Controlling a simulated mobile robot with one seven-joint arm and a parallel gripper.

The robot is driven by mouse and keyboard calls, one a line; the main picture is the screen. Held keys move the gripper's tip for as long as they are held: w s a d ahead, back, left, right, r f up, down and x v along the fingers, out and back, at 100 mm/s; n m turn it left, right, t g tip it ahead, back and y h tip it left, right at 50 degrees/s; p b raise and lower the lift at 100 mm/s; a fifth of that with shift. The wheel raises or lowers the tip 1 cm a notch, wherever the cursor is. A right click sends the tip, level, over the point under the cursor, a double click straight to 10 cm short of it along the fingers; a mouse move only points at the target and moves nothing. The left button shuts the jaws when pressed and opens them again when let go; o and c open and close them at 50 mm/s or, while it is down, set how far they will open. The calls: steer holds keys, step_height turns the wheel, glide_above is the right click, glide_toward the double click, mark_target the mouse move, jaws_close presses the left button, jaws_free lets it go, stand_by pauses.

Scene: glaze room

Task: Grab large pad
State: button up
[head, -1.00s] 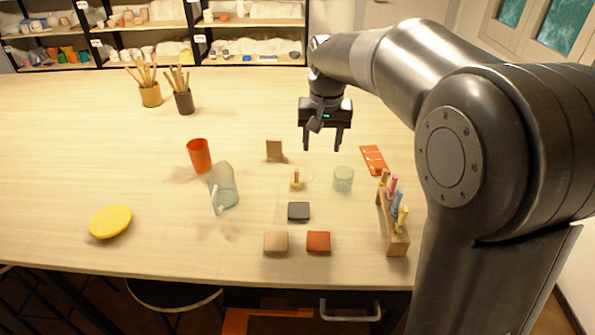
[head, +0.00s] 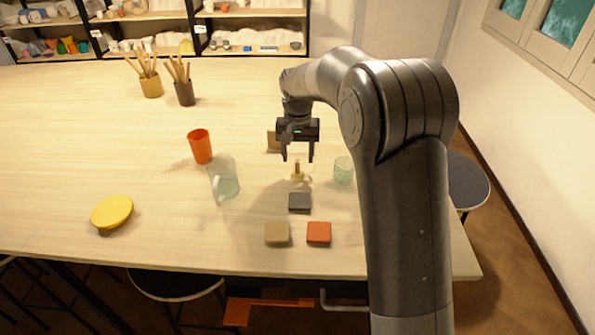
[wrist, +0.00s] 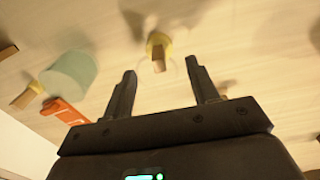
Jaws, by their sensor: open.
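Three square pads lie on the table in the head view: a beige pad (head: 277,234), an orange-red pad (head: 318,232) and a dark grey pad (head: 299,202). The beige and orange-red ones lie side by side near the front edge and look about equal in size. The grey one lies behind them and looks slightly smaller. My gripper (head: 298,158) is open and empty, above the table and behind the pads. In the wrist view its two fingers (wrist: 161,69) are spread with nothing between the tips. I cannot make out the pads clearly in the wrist view.
A small yellow-based peg (head: 297,174) stands just below my gripper, with a pale green glass (head: 343,171) to its right. A tan block (head: 273,142) is partly hidden behind my gripper.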

mark_target(298, 161)
steer(key=f, duration=0.5)
steer(key=shift+s, duration=0.3)
steer(key=shift+c, duration=0.5)
steer(key=shift+r, duration=0.1)
steer(key=c, duration=0.9)
steer(key=shift+c, duration=0.2)
